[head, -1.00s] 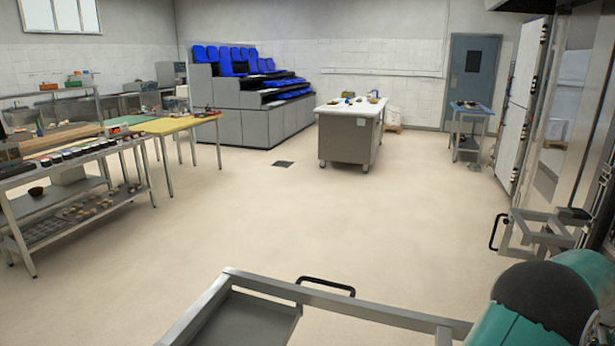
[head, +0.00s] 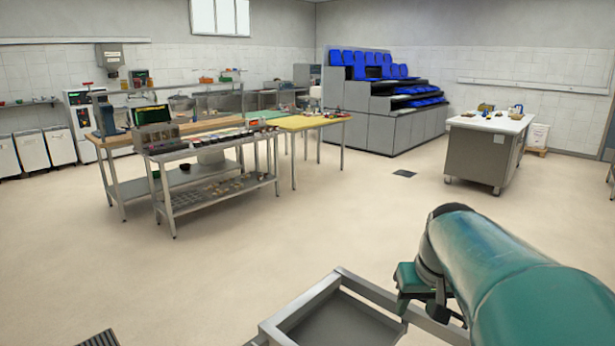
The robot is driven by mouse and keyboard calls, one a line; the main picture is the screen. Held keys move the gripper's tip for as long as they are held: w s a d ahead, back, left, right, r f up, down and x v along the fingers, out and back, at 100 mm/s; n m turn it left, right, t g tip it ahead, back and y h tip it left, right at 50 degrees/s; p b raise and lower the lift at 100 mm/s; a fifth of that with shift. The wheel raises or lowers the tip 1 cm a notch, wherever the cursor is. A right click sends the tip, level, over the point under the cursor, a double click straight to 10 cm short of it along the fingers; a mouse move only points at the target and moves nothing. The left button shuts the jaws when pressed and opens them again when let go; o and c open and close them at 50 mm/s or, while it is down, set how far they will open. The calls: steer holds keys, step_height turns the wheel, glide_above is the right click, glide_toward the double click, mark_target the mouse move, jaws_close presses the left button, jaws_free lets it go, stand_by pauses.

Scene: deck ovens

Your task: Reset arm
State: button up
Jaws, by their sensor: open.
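My arm's teal link (head: 520,270) reaches in from the lower right of the head view, with a dark cap at its upper end. A small teal block and dark parts (head: 415,283) sit beside and below that end. I cannot make out any gripper fingers there. My arm is over the right side of a grey metal frame with a shallow tray (head: 278,325) and hides part of it. I see nothing held.
A steel table with several small containers (head: 170,150) stands left of centre, a yellow-topped table (head: 305,122) behind it. A white-topped wheeled counter (head: 480,150) stands right. The floor between (head: 300,220) is clear.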

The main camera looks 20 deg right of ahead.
steer(key=s+a+n+t, duration=0.1)
steer(key=s+a+n, duration=0.1)
steer(key=a, duration=1)
steer(key=s+a+f+n+t+y, duration=0.1)
steer(key=s+a+n, duration=0.1)
steer(key=a, duration=1)
steer(key=shift+s+a+f+n, duration=0.15)
steer(key=shift+s+f+n, duration=0.1)
steer(key=shift+s+n, duration=0.1)
steer(key=shift+c, duration=0.7)
steer(key=shift+d, duration=0.2)
